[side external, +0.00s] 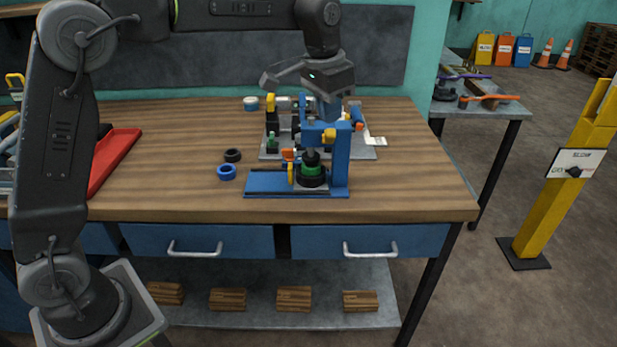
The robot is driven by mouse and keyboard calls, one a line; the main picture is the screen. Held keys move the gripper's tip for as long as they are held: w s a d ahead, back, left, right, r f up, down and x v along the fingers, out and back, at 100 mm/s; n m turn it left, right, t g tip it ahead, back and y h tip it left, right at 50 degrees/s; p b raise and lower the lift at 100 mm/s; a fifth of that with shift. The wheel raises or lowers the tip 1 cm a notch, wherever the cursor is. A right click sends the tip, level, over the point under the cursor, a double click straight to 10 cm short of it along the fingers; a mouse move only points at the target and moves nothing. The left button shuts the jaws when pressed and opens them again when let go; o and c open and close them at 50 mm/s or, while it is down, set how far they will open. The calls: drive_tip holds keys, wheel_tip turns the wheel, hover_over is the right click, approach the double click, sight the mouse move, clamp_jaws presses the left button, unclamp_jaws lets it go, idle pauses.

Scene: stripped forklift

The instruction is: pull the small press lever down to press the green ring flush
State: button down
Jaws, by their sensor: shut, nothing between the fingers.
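The small blue press (341,165) stands near the front of the wooden workbench, on a flat blue base. The green ring (312,170) sits under the press head, between black parts above and below it. I cannot tell whether it is flush. My gripper (330,112) is shut and empty, pointing down just above or behind the top of the press. Yellow and orange parts show around the press top and left side. The lever cannot be told apart clearly, nor whether my gripper touches it.
Behind the press, a grey plate (370,152) carries several small coloured parts. A red tray (118,160) is farther left. The bench's right side is clear.

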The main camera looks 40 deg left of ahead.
drive_tip(key=shift+f, duration=0.15)
idle(0.4)
drive_tip(key=shift+f, duration=5.25)
drive_tip(key=shift+r, duration=5.4)
drive_tip(key=shift+r, duration=2.4)
drive_tip(key=shift+r, duration=0.1)
